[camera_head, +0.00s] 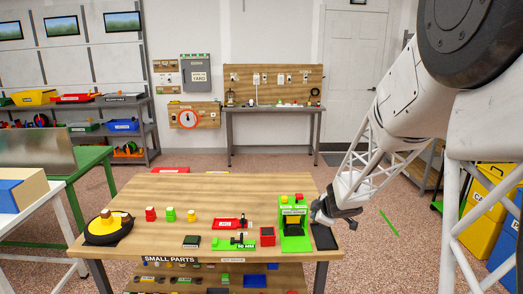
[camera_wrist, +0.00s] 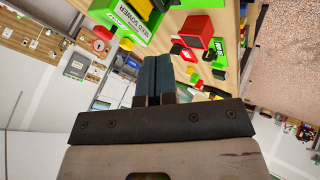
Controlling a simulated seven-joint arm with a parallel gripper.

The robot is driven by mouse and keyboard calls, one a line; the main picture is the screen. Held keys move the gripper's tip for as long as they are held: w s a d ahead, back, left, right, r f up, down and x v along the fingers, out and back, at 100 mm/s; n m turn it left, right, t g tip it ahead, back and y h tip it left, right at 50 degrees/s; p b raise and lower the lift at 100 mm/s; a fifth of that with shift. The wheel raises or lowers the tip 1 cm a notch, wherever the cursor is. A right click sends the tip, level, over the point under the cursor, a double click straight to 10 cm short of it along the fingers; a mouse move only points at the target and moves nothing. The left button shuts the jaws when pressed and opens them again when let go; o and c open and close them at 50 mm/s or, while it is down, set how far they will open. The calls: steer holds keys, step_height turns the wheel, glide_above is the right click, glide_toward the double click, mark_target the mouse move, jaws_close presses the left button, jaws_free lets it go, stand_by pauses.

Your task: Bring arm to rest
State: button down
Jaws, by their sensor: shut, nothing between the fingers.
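My gripper (camera_head: 322,214) is at the right end of the wooden workbench (camera_head: 170,185) in the head view, next to a green stand. In the wrist view the two dark fingers of my gripper (camera_wrist: 152,75) lie together, shut and empty. My arm comes down to it from the upper right. The green stand (camera_head: 295,238) with a yellow part stands just left of my gripper. It also shows in the wrist view (camera_wrist: 133,28), near the fingertips. A dark pad (camera_head: 324,238) lies flat below my gripper. I cannot tell the exact gap between gripper and bench.
A red box (camera_head: 267,237), a red tray (camera_head: 228,224) and a dark green box (camera_head: 192,241) sit on the bench. A black round dish (camera_head: 103,232) with yellow pieces is at its left end. Yellow bins (camera_head: 490,190) stand at the right. The back left of the bench top is clear.

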steer(key=s+d+r+m+h, duration=0.2)
steer(key=s+r+m+h, duration=0.15)
steer(key=s+r, duration=0.4)
steer(key=s+d+r+m+h, duration=0.3)
steer(key=s+r+m, duration=0.2)
steer(key=s+r, duration=0.25)
steer(key=s+a+m+g+y, duration=0.1)
steer(key=s+a+m+g, duration=0.1)
steer(key=s, duration=1.3)
steer(key=s+a+m+g+y, duration=0.2)
steer(key=s+a+m+g, duration=0.1)
steer(key=s, duration=1.1)
steer(key=shift+s+a+f+m, duration=0.15)
steer(key=shift+s+a+m, duration=0.2)
steer(key=shift+a+m, duration=0.5)
